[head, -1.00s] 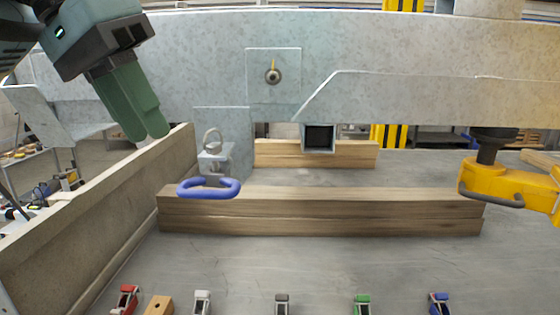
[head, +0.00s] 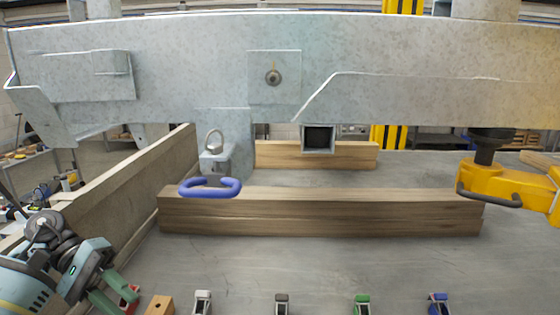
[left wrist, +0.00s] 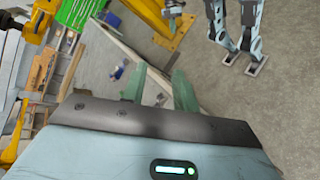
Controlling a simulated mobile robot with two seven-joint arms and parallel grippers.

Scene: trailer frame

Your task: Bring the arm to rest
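My left gripper (head: 112,299) is at the lower left of the head view, low over the near left end of the table and close to the red clamp (head: 130,295). In the left wrist view its two green fingers (left wrist: 160,90) stand apart with nothing between them. My right gripper is in neither view. The blue carabiner-like link (head: 210,188) lies on the front wooden beam (head: 320,212). A metal eye fitting (head: 215,150) stands just behind it, below the grey trailer frame (head: 200,85).
Small clamps, including white (head: 202,302), green (head: 362,303) and blue (head: 440,303) ones, line the near table edge. A wooden side board (head: 110,190) bounds the left. A yellow machine (head: 510,185) stands at the right. The table front of the beam (head: 320,262) is clear.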

